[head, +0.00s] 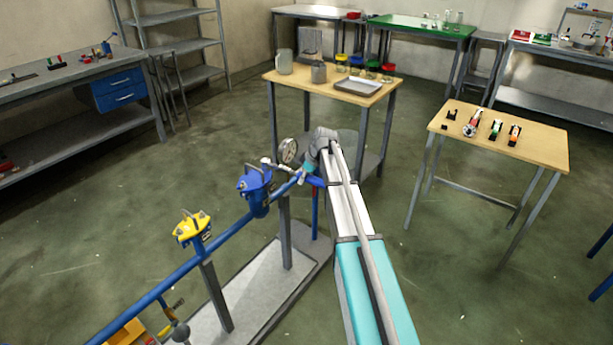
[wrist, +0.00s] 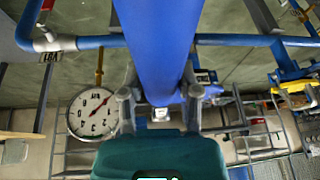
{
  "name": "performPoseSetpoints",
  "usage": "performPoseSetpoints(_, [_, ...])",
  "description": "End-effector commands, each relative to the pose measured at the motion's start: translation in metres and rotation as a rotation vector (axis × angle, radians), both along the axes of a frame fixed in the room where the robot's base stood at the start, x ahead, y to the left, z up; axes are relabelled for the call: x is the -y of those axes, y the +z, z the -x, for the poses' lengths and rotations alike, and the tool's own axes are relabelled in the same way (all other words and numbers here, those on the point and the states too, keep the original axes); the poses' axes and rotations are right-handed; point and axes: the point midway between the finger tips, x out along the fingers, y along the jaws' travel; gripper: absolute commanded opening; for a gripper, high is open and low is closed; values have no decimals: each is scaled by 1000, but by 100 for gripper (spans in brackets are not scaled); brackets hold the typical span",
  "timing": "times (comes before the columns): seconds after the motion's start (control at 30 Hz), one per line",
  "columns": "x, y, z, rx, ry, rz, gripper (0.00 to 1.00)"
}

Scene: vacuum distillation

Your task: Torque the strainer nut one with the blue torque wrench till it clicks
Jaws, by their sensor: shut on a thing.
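My gripper (wrist: 158,108) is shut on a broad blue bar (wrist: 158,45), which looks like the blue torque wrench. The bar runs up the middle of the wrist view, between the grey fingers. A small silver piece shows at its lower end. In the head view my gripper is at the far end of my arm, beside the blue pipe, and the arm largely hides it. I cannot tell which nut is number one, or whether the wrench touches any nut.
The blue pipe (head: 160,288) runs on grey posts above a pale base plate (head: 260,295). A round gauge (head: 288,150) stands close to my gripper; it also shows in the wrist view (wrist: 93,113). A wooden table (head: 292,78) stands behind, another (head: 540,140) right. Floor between is clear.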

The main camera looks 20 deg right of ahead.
Motion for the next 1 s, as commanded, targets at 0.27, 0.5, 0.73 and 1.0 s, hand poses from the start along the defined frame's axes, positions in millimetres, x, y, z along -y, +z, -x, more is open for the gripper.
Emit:
performPoseSetpoints(0.27, [-6, 0, 5, 0, -40, -1, 0])
performPoseSetpoints(0.5, [-6, 0, 5, 0, -40, -1, 0])
performPoseSetpoints(0.73, [-11, 0, 9, -1, -69, -1, 0])
performPoseSetpoints(1.0, [-24, 0, 18, 0, -161, -1, 0])
